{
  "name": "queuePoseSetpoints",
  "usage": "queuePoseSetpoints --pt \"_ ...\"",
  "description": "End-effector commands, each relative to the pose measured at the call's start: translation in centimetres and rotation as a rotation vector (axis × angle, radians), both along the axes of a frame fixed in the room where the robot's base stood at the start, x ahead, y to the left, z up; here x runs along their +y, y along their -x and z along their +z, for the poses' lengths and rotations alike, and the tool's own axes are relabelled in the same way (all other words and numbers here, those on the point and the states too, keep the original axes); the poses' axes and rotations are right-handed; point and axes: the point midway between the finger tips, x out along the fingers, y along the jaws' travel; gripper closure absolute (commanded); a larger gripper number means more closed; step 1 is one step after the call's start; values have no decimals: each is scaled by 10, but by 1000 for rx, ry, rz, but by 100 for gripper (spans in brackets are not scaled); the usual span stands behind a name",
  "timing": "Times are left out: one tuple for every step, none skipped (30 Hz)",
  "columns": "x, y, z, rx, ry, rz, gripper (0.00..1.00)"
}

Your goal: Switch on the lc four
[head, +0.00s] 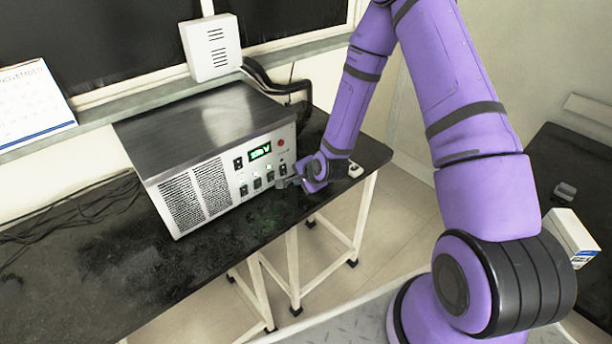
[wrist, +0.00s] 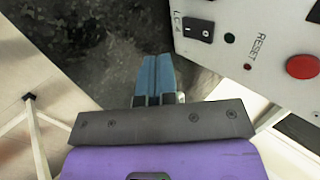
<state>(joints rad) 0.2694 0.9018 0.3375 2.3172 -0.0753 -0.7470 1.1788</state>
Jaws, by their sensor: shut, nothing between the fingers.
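The panel belongs to the metal control box (head: 205,125) on the black bench. My gripper (wrist: 157,58) is shut and empty, its blue fingertips to the left of and below the switch in the wrist view, apart from it. In the head view my gripper (head: 283,183) is close to the panel's lower right, partly covering it.
A large red button (wrist: 303,66) and a small dark red RESET spot (wrist: 247,67) are to the right of the switch. A green-lit display (head: 260,151) is above the row of switches. The black bench (head: 90,250) is bare in front, and dark cables lie at left.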

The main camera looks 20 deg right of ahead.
Motion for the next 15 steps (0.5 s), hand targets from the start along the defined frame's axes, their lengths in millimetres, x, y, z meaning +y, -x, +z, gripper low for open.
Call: queuePoseSetpoints --pt "3 -6 -8 1 0 1 100" --pt "3 -10 -12 1 0 0 100" --pt "5 -14 -17 1 0 0 100" --pt "6 -19 -18 -1 0 1 100" --pt "8 -24 -17 -2 1 1 100" --pt "10 -30 -18 -3 0 1 100" --pt "11 -33 -18 -2 0 1 100" --pt "12 -36 -18 -2 0 1 100" --pt "13 -40 -19 -2 0 1 100" --pt "14 -43 -19 -2 0 1 100" --pt "15 -45 -20 -1 0 1 100" --pt "15 -47 -20 -1 0 1 100" --pt "16 -49 -20 -1 0 1 100" --pt "16 -50 -20 -1 0 1 100" --pt "16 -51 -20 -1 0 0 100"
